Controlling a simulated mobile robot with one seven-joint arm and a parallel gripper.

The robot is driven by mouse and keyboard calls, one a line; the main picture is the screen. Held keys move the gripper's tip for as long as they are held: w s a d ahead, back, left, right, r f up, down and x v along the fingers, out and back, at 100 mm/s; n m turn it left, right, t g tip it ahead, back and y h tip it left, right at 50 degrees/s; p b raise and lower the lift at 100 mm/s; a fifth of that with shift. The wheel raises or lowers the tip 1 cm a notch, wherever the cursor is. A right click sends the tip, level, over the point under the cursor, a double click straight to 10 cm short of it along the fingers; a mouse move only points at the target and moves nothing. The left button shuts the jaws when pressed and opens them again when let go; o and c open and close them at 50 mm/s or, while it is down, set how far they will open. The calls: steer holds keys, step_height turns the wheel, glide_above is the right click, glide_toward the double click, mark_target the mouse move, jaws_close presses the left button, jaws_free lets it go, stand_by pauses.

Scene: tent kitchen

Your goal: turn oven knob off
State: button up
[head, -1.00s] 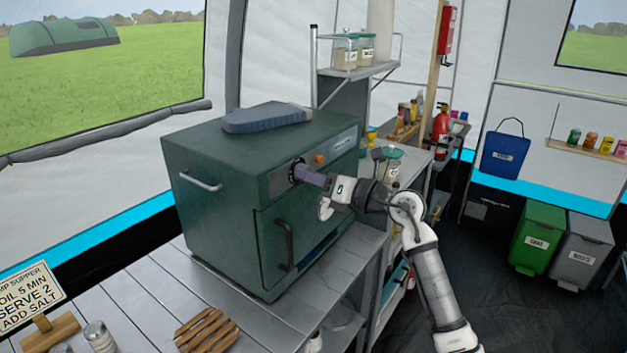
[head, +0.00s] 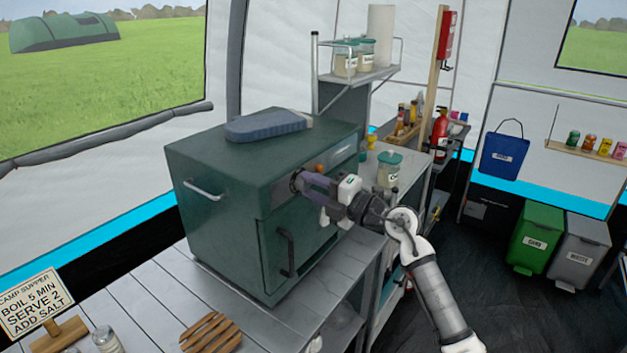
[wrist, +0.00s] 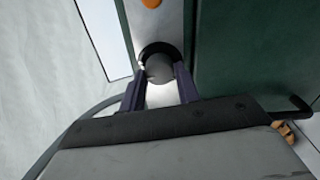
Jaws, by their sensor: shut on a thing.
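The green oven (head: 218,218) stands on the slatted metal counter. Its dark round knob (wrist: 158,66) sits on the grey front panel, and the wrist view shows it between the fingertips of my gripper (wrist: 160,82). In the head view my gripper (head: 303,184) reaches the panel from the right and hides most of the knob. The fingers are shut on the knob, one on each side. A small light mark shows on the knob's left side in the wrist view. The knob's exact setting cannot be read.
An orange button or light (head: 320,168) is beside the knob on the panel. The oven door has a black handle (head: 287,252). A blue-grey item (head: 268,125) lies on the oven. A shelf with jars (head: 346,62) stands behind. A wooden trivet (head: 212,333) lies on the counter.

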steer(key=shift+r+m+p, duration=0.15)
steer(key=shift+m+p, duration=1.1)
steer(key=shift+m, duration=0.85)
steer(key=o, duration=1)
steer(key=b+v, duration=0.6)
steer(key=v, duration=0.8)
steer(key=shift+a, duration=0.1)
